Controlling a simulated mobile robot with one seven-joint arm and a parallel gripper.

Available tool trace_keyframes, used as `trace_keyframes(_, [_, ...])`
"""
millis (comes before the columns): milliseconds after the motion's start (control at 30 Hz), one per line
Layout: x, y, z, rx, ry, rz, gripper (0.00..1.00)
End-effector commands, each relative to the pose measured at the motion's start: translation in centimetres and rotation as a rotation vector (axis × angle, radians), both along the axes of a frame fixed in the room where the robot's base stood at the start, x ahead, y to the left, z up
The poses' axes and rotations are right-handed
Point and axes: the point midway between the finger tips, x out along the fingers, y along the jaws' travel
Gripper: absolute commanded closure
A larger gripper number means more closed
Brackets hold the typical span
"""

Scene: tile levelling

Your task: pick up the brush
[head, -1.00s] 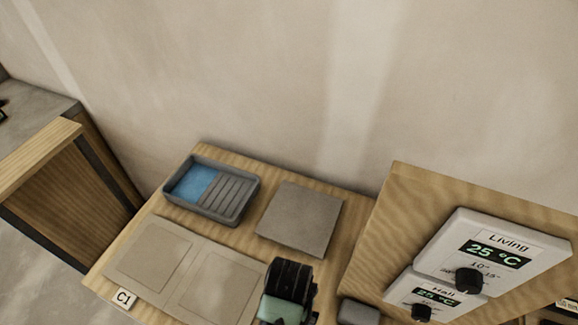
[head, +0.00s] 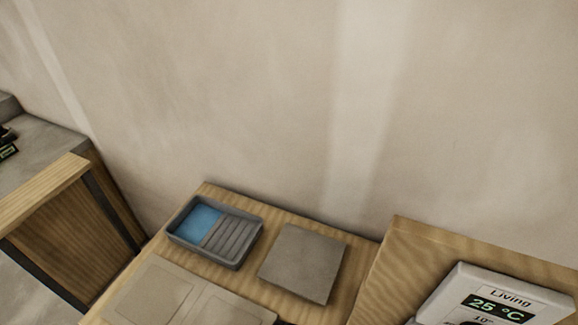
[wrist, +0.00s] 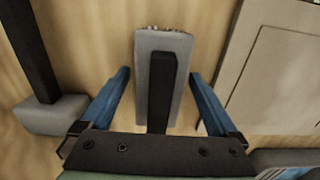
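In the wrist view, a grey block with a black bar-shaped handle (wrist: 162,92) lies on the wooden surface between my fingers. Its far edge is speckled and looks like bristles, so I take it for the brush (wrist: 146,60). My gripper (wrist: 160,76) is open, with one blue finger on each side of the block. Gaps show on both sides, and I cannot tell the fingers' height above the table. The block's near end is partly hidden by my gripper's body. Neither brush nor gripper shows clearly in the head view.
Another grey block with a black handle (wrist: 45,116) lies left of my gripper. A pale panel (wrist: 272,75) lies to the right. In the head view, a tray with blue contents (head: 232,240) and a grey tile (head: 302,262) sit on the wooden table. A thermostat panel (head: 500,290) is at right.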

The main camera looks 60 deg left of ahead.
Motion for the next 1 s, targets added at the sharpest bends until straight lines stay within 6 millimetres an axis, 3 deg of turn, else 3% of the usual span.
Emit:
trace_keyframes(67, [0.0, 0.0, 0.0, 0.0, 0.0, 0.0, 0.22])
trace_keyframes(433, [0.0, 0.0, 0.0, 0.0, 0.0, 0.0, 0.88])
trace_keyframes(767, [0.0, 0.0, 0.4, 0.001, -0.001, 0.0, 0.89])
trace_keyframes(1000, [0.1, 0.0, 2.7, 0.002, -0.003, -0.002, 0.89])
